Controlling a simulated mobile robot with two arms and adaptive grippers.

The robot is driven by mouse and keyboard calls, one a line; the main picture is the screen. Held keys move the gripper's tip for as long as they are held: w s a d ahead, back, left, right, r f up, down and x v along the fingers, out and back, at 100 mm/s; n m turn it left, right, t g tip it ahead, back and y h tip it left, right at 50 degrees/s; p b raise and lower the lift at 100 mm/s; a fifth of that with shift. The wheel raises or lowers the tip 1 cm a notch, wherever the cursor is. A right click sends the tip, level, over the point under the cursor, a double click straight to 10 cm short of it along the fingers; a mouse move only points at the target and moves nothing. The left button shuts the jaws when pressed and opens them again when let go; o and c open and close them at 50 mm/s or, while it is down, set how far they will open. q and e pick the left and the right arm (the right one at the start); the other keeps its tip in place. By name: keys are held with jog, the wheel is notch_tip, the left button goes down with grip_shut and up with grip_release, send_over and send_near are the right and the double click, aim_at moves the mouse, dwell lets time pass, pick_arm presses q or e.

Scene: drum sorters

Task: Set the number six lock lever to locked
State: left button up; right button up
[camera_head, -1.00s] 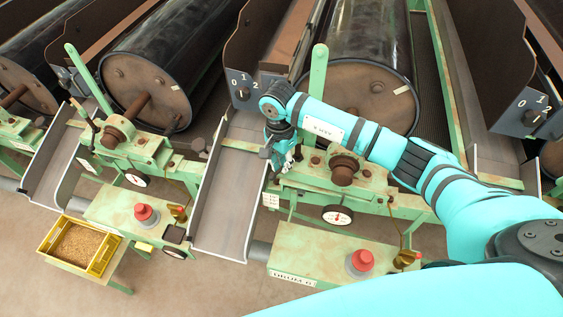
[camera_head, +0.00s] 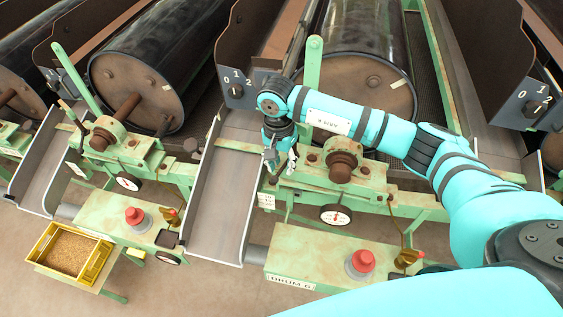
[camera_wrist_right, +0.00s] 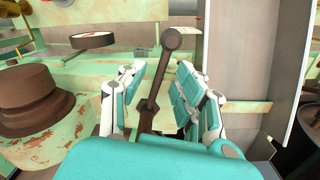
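The machine labelled DRUM 6 (camera_head: 292,283) stands in the middle of the head view. Its lock lever (camera_wrist_right: 170,60) is a dark brown bar with a round knob end, upright in the right wrist view. My right gripper (camera_wrist_right: 165,90) is open, with one finger on each side of the lever and gaps showing beside the bar. In the head view the right gripper (camera_head: 280,158) is at the left end of the green frame, and the lever there is mostly hidden by it. My left gripper is not in view.
A green upright handle (camera_head: 313,62) stands behind my right arm. A brown knob (camera_head: 342,165), a dial gauge (camera_head: 335,215) and a red button (camera_head: 362,261) are on the same machine. A grey chute (camera_head: 222,200) lies left of the gripper. A yellow grain tray (camera_head: 70,252) is far left.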

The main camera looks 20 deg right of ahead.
jog(key=shift+r, duration=0.1)
notch_tip(320, 180, up, 12)
jog(key=shift+w+a, duration=0.15)
jog(key=shift+w, duration=0.15)
jog(key=shift+c, duration=0.3)
